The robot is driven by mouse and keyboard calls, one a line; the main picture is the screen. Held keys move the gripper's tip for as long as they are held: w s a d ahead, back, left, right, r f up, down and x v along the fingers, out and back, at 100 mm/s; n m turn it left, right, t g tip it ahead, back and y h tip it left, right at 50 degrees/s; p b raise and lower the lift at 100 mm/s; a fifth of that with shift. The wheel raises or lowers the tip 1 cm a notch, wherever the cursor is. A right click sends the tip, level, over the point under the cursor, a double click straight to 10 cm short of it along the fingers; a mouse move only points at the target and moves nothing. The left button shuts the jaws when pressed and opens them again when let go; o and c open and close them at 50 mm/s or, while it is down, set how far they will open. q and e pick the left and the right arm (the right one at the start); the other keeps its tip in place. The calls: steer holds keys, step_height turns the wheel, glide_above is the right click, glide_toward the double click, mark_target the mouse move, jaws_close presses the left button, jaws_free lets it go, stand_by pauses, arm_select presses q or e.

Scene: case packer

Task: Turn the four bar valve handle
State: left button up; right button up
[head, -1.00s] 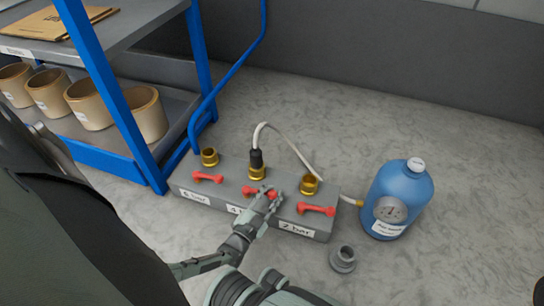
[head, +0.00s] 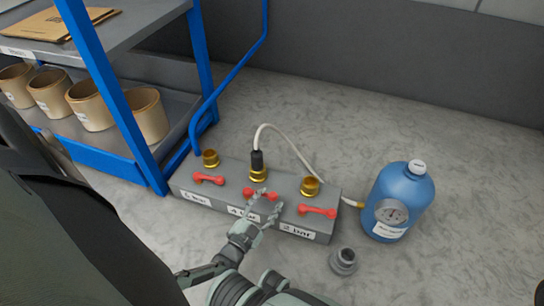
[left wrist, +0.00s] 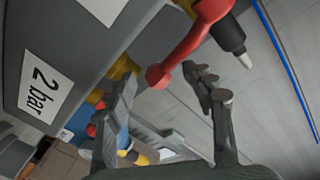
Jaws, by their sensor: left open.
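A grey valve block (head: 219,199) on the floor carries three red handles in a row. The middle one, the four bar handle (head: 262,195), sits above the "4 bar" label and lies along the block. My left gripper (head: 268,206) is open at its front side, fingertips close to it. In the left wrist view, the red handle (left wrist: 190,45) runs slantwise. Its near knob appears between the two open fingers (left wrist: 160,88); I cannot tell whether they touch it.
A black plug (head: 257,160) with a pale hose stands on the middle brass fitting. The two bar handle (head: 317,212) is to the right, another red handle (head: 208,179) to the left. A blue bottle (head: 398,203), loose grey fitting (head: 344,261) and blue-framed shelf (head: 122,105) stand nearby.

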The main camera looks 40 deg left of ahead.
arm_select(q)
steer(key=s+d, duration=0.1)
steer(key=s, duration=0.8)
